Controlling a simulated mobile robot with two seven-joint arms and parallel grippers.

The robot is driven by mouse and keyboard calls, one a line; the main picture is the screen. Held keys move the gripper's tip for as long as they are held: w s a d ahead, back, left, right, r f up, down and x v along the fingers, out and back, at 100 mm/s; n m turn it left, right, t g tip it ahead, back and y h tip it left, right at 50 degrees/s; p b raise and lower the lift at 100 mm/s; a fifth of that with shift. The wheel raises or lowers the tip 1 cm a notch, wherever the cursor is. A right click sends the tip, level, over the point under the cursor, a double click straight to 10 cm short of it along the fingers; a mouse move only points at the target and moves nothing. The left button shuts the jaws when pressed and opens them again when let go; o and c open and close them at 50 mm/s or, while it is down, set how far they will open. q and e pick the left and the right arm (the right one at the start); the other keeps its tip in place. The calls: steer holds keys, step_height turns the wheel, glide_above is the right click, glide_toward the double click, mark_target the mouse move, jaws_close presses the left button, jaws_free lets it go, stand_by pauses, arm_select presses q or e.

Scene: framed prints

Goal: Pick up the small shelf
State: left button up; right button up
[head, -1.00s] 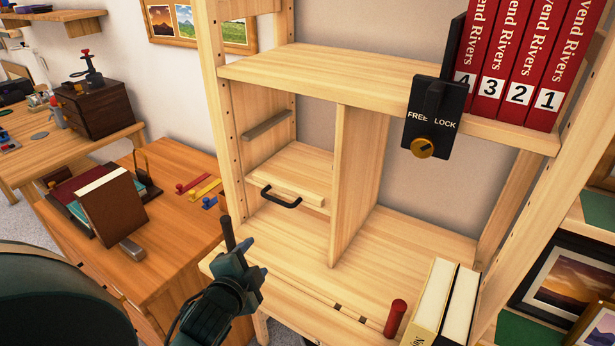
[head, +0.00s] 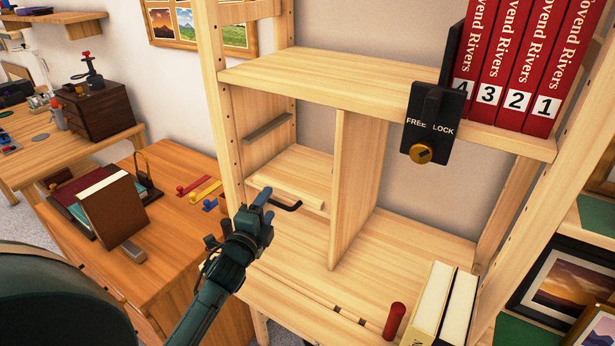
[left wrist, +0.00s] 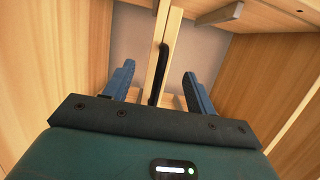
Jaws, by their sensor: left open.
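The small shelf (head: 304,170) is a pale wooden board with a black handle on its front edge. It sits in the left bay of the wooden shelving unit, between the left upright and the vertical divider. My left gripper (head: 262,208) is open in front of it, overlapping the left part of the handle (head: 290,206). In the left wrist view, the black handle (left wrist: 160,70) stands between the two open blue fingers (left wrist: 158,88), and the shelf's edge (left wrist: 165,25) lies beyond. I cannot tell whether the fingers touch the handle. My right gripper is not in view.
A wooden divider (head: 352,185) stands right of the small shelf. A black FREE/LOCK block (head: 431,125) hangs at the upper board's edge, near red numbered books (head: 515,60). Below are a red cylinder (head: 394,321) and pale books (head: 445,300). A desk (head: 165,235) stands at left.

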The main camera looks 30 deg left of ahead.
arm_select(q)
steer(key=w, duration=0.4)
steer(key=shift+w+a, duration=0.2)
steer(key=shift+w, duration=0.15)
jaws_close()
steer(key=shift+r, duration=0.1)
